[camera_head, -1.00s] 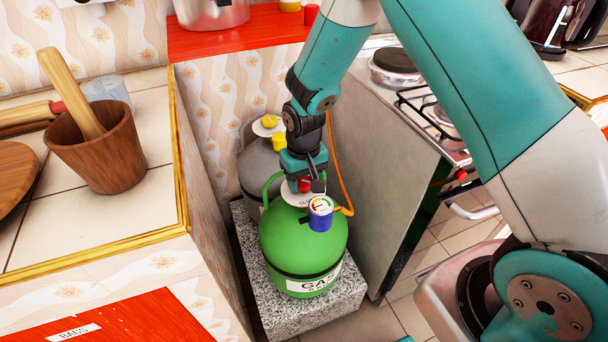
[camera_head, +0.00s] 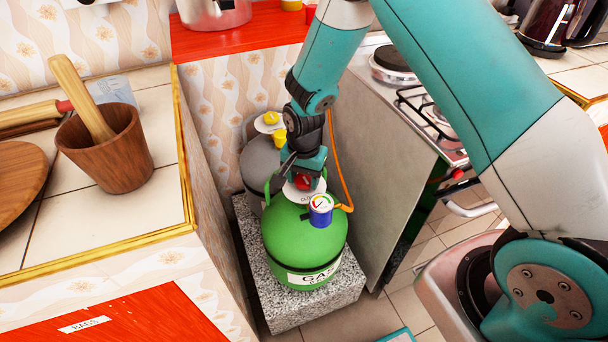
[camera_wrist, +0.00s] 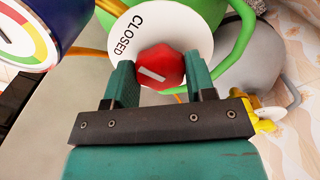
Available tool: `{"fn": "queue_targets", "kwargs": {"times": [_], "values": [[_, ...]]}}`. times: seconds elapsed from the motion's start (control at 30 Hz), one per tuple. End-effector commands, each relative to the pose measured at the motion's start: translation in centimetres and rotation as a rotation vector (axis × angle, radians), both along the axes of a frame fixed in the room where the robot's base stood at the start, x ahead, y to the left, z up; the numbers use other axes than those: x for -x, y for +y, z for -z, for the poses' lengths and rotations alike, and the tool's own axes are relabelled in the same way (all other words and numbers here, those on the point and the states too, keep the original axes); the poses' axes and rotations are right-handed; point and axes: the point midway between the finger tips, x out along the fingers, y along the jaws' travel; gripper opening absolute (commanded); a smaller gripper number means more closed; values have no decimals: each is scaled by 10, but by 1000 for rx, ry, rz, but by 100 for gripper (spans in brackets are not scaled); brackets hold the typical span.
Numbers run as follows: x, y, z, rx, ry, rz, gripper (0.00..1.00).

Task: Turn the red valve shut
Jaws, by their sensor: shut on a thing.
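The red valve (camera_wrist: 162,68) is a small knob with a white line on its face, on top of the green gas bottle (camera_head: 290,240). It also shows in the head view (camera_head: 303,182). A white disc (camera_wrist: 185,22) behind it reads "CLOSED" on its left side in the wrist view. My gripper (camera_wrist: 160,75) is shut on the red valve, with one teal finger on each side of it. In the head view my gripper (camera_head: 303,176) reaches down from above and hides part of the disc.
A blue gauge (camera_head: 321,209) sits right of the valve, close to my gripper. A grey bottle (camera_head: 258,163) with yellow fittings stands behind. An orange hose (camera_head: 340,165) rises beside the stove (camera_head: 375,170). A tiled counter (camera_head: 150,210) lies left.

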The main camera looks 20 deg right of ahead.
Motion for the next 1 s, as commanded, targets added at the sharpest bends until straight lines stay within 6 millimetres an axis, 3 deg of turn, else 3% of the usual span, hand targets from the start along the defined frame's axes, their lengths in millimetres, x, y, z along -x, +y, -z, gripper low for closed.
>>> {"fn": "queue_targets", "kwargs": {"times": [0.7, 0.73, 0.8, 1.0], "values": [[-1, 1, -1, -2, -4, 71, 27], [-1, 1, -1, -2, -4, 71, 57], [-1, 1, -1, -2, -3, 71, 73], [-1, 0, 0, -1, -2, 70, 76]]}}
